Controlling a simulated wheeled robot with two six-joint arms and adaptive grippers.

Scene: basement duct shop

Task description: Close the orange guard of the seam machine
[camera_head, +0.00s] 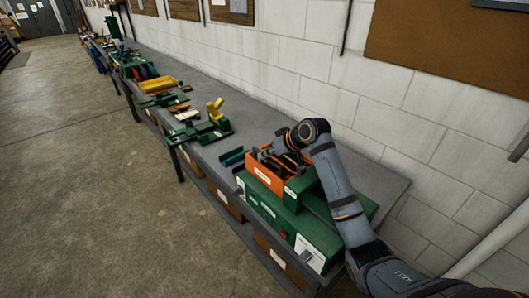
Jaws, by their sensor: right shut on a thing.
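The seam machine (285,224) is a green box-shaped machine on the near end of the workbench, with a red switch on its front. Its orange guard (265,178) sits on top, with a white label on the front face. How far open the guard stands is hard to tell. My right arm comes in from the lower right and reaches over the machine. My right gripper (272,157) points down to the left at the guard's upper back part, shut on it. The fingertips are small and partly hidden by the wrist. My left gripper is not in view.
The grey workbench (210,152) runs along the white block wall. Small dark green pieces (232,157) lie left of the machine. Beyond are a green tool with a yellow lever (215,111) and a yellow tray (152,86). The concrete floor at left is clear.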

